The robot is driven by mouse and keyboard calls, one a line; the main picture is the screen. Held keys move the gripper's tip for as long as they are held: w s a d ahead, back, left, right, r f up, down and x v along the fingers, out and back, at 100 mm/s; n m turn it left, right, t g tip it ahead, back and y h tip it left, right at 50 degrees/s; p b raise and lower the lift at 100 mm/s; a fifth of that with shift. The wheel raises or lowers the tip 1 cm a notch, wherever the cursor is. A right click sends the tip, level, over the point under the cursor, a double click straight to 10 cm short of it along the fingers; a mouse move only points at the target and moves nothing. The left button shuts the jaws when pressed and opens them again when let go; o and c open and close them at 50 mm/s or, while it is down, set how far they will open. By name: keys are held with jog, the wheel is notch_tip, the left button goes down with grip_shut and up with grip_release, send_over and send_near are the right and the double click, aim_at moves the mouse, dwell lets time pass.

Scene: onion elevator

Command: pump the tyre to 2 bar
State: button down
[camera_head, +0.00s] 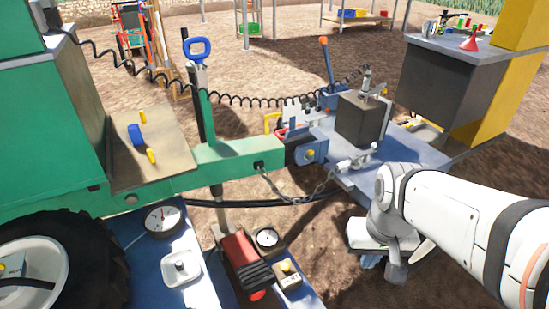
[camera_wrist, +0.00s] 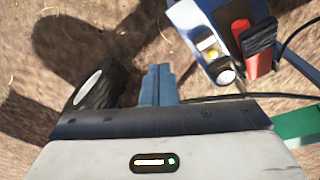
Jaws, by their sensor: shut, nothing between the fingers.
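The big black tyre (camera_head: 98,252) with a white hub is at the lower left of the head view, cut off by the frame. A dark line crosses the hub. A round gauge (camera_head: 163,219) stands on the blue ledge beside the tyre. A red and black pump unit (camera_head: 240,255) sits further right, with a second gauge (camera_head: 266,238) and a box with a yellow button (camera_head: 286,266). The gauge readings are too small to read. My gripper (camera_wrist: 158,84) is shut and empty. In the head view it hangs low, apart from the pump unit and to its right.
A green drawbar (camera_head: 230,152) meets a blue trailer hitch (camera_head: 310,152), with a chain and a coiled cable. A grey box (camera_head: 360,118) stands on the trailer. A small dark wheel (camera_wrist: 97,84) is left of my fingers in the wrist view. Bare soil shows between.

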jog(key=shift+w, duration=0.15)
jog(key=w+a+r+n+g+p, duration=0.2)
jog(key=w+a+n+p, duration=0.2)
jog(key=w+a+n, duration=0.35)
jog(key=n+g+h+p, duration=0.25)
jog(key=n+p, duration=0.45)
jog(key=n, duration=1)
send_over(255, 274)
jog(key=w+a, duration=0.3)
jog(key=w, duration=0.2)
notch_tip(255, 274, down, 7)
jog(key=shift+w+a, duration=0.1)
jog(key=shift+a, duration=0.1)
jog(key=b+x, duration=0.3)
jog(key=x, duration=1.1)
jog(key=shift+a, duration=0.15)
